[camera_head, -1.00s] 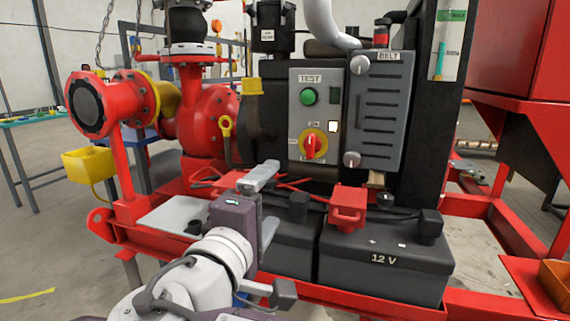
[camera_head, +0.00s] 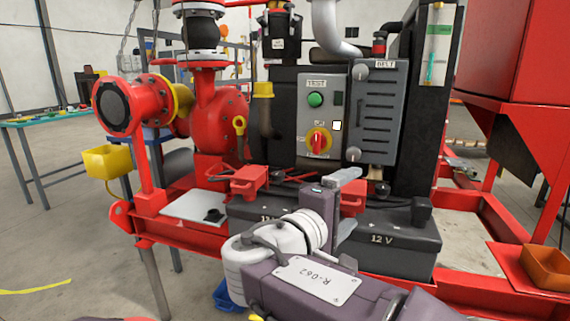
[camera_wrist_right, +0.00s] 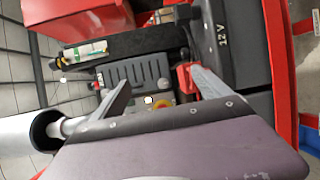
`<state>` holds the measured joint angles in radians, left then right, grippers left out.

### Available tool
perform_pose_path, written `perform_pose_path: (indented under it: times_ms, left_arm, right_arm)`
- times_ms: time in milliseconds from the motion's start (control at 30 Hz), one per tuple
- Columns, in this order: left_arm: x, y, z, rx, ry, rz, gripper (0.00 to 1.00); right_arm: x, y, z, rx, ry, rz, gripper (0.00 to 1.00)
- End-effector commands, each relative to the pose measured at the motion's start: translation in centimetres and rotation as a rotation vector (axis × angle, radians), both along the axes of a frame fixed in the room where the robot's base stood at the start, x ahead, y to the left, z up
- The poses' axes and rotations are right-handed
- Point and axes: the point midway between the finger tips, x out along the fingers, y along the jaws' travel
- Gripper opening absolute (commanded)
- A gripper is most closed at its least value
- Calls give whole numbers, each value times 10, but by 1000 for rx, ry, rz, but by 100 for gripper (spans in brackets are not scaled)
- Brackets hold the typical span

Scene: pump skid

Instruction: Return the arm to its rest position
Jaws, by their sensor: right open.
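My right arm comes in from the bottom of the head view, with its plate marked R-062 (camera_head: 318,279). My right gripper (camera_head: 350,204) is open, with nothing between its fingers. It appears in front of the black 12 V batteries (camera_head: 392,245) and partly hides a red terminal clamp (camera_head: 353,197). In the right wrist view the two fingers of the gripper (camera_wrist_right: 160,92) stand wide apart, with the grey panel and the red switch visible beyond. I cannot tell whether a finger touches the clamp. My left gripper is not in view.
The grey control panel with a green TEST button (camera_head: 315,99) and a red rotary switch (camera_head: 318,140) stands behind. Another red clamp (camera_head: 247,181) sits at the left battery. The red skid frame (camera_head: 178,228), yellow box (camera_head: 107,161) and orange tray (camera_head: 545,265) surround the area.

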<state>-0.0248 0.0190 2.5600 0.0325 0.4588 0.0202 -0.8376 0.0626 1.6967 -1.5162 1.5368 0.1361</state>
Motion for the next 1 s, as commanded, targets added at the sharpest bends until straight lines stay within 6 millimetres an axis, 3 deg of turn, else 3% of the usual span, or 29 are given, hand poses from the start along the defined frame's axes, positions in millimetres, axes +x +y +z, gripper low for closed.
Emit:
perform_pose_path:
  times_ms: [167, 233, 300, 400, 500, 600, 700, 800, 867, 900, 1000]
  left_arm:
    - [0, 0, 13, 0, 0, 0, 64]
    - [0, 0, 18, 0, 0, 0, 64]
    - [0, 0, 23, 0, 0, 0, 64]
    - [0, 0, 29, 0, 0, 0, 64]
    - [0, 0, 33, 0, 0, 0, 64]
    - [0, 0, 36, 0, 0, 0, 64]
    - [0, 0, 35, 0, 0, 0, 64]
    - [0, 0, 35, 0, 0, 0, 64]
    - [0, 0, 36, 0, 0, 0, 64]
    - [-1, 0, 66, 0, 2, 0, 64]
    - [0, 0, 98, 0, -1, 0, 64]
  right_arm:
    - [-1, -83, -58, 56, 195, -190, 87]
    - [-13, -119, -99, 127, 316, -276, 87]
    - [-38, -151, -150, 242, 449, -364, 87]
    - [-85, -173, -221, 463, 606, -481, 87]
    - [-132, -167, -279, 718, 697, -579, 87]
    - [-169, -140, -323, 980, 722, -660, 87]
    - [-188, -100, -355, 1219, 693, -706, 87]
    - [-185, -67, -373, 1418, 604, -721, 87]
    - [-159, -58, -370, 1497, 507, -657, 87]
    - [-162, -59, -340, 1489, 519, -664, 87]
    - [-162, -59, -308, 1486, 522, -665, 87]
